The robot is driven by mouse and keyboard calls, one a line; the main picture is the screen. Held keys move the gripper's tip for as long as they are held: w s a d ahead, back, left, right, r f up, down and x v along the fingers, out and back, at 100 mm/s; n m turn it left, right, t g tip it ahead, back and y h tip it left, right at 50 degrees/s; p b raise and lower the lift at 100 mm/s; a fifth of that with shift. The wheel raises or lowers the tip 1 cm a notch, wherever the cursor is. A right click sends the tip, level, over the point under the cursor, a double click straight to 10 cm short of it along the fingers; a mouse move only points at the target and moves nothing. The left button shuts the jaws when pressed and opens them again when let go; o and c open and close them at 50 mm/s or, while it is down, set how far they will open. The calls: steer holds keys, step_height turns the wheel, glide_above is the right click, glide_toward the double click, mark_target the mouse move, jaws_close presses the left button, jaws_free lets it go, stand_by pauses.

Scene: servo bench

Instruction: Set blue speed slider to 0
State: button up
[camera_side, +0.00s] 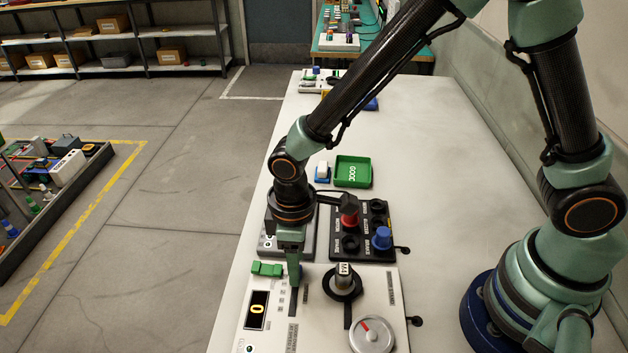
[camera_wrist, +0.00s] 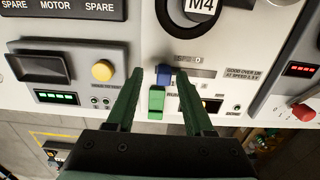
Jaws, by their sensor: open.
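The blue speed slider (camera_wrist: 164,75) shows in the wrist view as a blue knob at the left end of a short horizontal slot on the pale panel (camera_wrist: 221,50). My gripper (camera_wrist: 160,80) is open, with one green finger on each side of the blue knob. Whether either finger touches it is unclear. In the side view my gripper (camera_side: 292,284) reaches down to the panel, and the slider is mostly hidden by the fingers. The panel display (camera_side: 257,309) reads 0 in the side view.
A green part (camera_wrist: 156,103) sits close to the blue knob, between the fingers. A yellow button (camera_wrist: 102,71) is to the left. The black knob mount marked M4 (camera_side: 344,282) and a round gauge (camera_side: 371,335) stand right of my gripper. Behind is a black knob panel (camera_side: 365,247).

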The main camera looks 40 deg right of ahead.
step_height(320, 180, up, 12)
stand_by(0.5)
steer(key=shift+d+r, duration=0.1)
steer(key=s+d+r+m+t, duration=0.1)
steer(key=d+r+m, duration=0.3)
steer(key=d, duration=0.6)
steer(key=s+d+r+m+t, duration=0.1)
steer(key=d+r+m+t, duration=0.3)
steer(key=d, duration=0.7)
steer(key=shift+s+r+m+t, duration=0.3)
steer(key=shift+s+r+m, duration=0.15)
steer(key=shift+r, duration=0.3)
